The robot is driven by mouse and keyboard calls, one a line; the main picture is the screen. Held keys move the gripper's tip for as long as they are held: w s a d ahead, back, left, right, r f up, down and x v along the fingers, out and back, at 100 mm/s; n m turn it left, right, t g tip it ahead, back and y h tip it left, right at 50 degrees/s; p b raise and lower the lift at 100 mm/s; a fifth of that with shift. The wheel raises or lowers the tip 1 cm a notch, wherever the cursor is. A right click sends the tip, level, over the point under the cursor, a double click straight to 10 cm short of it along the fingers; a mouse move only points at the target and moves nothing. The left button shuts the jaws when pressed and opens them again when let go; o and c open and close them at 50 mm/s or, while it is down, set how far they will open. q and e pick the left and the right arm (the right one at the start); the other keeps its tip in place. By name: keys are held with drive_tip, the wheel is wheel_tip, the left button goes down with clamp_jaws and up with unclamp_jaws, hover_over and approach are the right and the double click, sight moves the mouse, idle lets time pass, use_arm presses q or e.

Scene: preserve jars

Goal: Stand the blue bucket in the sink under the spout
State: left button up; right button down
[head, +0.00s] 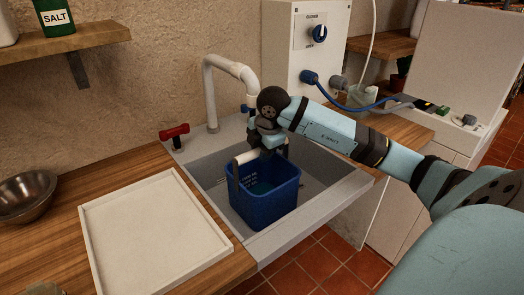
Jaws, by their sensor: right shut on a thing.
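The blue bucket (268,203) is upright in the head view, over the front part of the grey sink (325,180). I cannot tell whether its base touches the sink floor. My right gripper (263,148) is above the bucket and shut on its handle (247,157), which has a pale grip. The white spout (217,82) rises behind the sink and bends forward. Its outlet end is close behind my right wrist and partly hidden by it. My left gripper is not in view.
A shallow white tray (150,232) lies on the wooden counter left of the sink, with a metal bowl (27,196) beyond it. A red-handled tap (174,132) stands at the sink's back left corner.

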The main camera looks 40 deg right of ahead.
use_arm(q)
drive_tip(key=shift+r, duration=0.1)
use_arm(e)
drive_tip(key=c, duration=0.9)
unclamp_jaws()
drive_tip(key=shift+r, duration=0.25)
use_arm(q)
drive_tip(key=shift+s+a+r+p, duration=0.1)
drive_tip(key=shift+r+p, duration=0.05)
drive_tip(key=shift+p, duration=0.65)
use_arm(e)
drive_tip(key=v, duration=1.1)
drive_tip(key=shift+r, duration=0.35)
drive_tip(key=shift+s, duration=0.15)
